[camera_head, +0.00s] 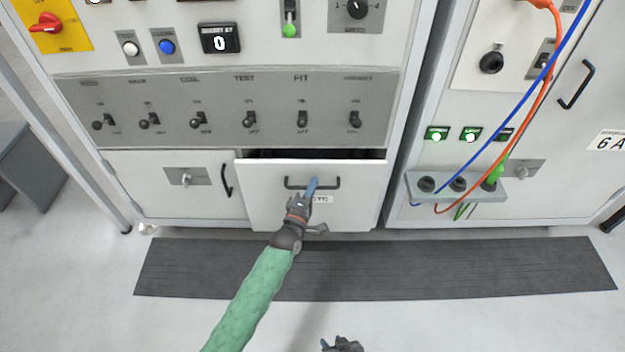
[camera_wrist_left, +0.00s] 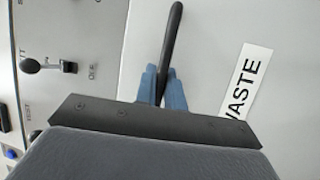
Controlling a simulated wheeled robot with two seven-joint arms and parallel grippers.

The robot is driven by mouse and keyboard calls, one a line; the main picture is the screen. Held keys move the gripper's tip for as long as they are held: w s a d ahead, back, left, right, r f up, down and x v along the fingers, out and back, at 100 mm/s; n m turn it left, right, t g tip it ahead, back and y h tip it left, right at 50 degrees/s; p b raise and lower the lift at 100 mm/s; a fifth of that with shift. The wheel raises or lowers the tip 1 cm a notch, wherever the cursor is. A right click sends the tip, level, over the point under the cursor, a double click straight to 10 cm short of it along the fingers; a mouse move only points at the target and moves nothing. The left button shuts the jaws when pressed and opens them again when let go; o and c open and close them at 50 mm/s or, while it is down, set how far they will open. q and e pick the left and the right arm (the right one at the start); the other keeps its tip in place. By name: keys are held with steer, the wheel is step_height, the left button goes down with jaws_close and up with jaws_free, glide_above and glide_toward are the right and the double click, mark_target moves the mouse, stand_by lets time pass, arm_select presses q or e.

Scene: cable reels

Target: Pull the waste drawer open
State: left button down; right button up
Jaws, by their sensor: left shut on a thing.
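The waste drawer (camera_head: 350,207) is a white-fronted drawer low in the middle cabinet. It stands a little out from the cabinet, with a dark gap along its top edge. Its black bar handle (camera_head: 330,183) runs across the front; in the left wrist view the handle (camera_wrist_left: 174,40) runs between the fingers. My left gripper (camera_head: 312,187) is shut on the handle, and its blue fingers (camera_wrist_left: 164,88) lie on both sides of the bar. The WASTE label (camera_wrist_left: 247,85) shows beside it. My right gripper (camera_head: 342,345) is at the bottom edge of the head view, mostly cut off.
A closed door with a black handle (camera_head: 227,180) is left of the drawer. A switch panel (camera_head: 220,112) is above it. On the right, blue and orange cables (camera_head: 540,85) hang to a socket shelf (camera_head: 455,188). A dark mat (camera_head: 400,268) lies on the floor in front.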

arm_select(q)
steer(key=s+p, duration=0.6)
steer(key=s, duration=1.5)
steer(key=c, duration=1.5)
jaws_free()
steer(key=v, duration=0.8)
steer(key=shift+b, duration=0.3)
